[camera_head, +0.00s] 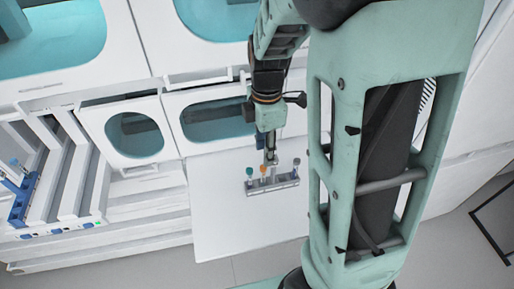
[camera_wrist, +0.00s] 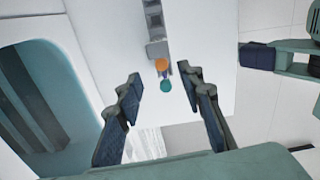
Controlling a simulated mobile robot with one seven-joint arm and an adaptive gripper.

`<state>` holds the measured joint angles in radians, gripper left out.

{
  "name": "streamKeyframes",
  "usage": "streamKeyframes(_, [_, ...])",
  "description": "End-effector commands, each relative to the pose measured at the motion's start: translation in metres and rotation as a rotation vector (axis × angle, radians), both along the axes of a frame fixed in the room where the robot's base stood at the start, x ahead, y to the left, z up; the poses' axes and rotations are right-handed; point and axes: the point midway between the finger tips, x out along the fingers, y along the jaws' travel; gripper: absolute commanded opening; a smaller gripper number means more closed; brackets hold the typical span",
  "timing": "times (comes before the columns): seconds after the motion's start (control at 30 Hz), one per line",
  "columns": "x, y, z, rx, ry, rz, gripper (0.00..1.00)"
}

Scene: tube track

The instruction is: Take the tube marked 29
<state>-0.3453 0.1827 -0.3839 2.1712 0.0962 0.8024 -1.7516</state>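A small grey rack (camera_head: 272,187) stands on the white table, with a teal-capped tube (camera_head: 249,171), an orange-capped tube (camera_head: 263,170) and a blue-grey-capped tube (camera_head: 296,163) in it. No number is legible, so I cannot tell which tube is marked 29. My gripper (camera_head: 270,158) is over the rack, close to the orange-capped tube. In the wrist view my gripper (camera_wrist: 160,80) is open, and the orange cap (camera_wrist: 161,64) and teal cap (camera_wrist: 166,86) show between its fingers. Contact with a tube is not visible. The rack also shows in the wrist view (camera_wrist: 155,30).
The white table (camera_head: 220,225) is otherwise bare around the rack. White cabinets with teal windows (camera_head: 135,134) stand behind. At the left, a white stepped structure (camera_head: 75,185) has a blue holder (camera_head: 22,200) with tubes.

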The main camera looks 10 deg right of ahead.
Motion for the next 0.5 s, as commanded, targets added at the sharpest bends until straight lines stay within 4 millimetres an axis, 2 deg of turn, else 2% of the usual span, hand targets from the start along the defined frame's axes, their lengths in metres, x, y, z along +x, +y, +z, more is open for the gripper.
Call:
streamKeyframes(0.1, [-0.001, 0.0, -0.021, -0.001, 0.005, -0.001, 0.35])
streamKeyframes(0.37, [-0.002, 0.0, -0.04, -0.001, 0.004, -0.001, 0.35])
streamKeyframes(0.5, [-0.003, 0.002, -0.059, -0.002, 0.005, -0.003, 0.35])
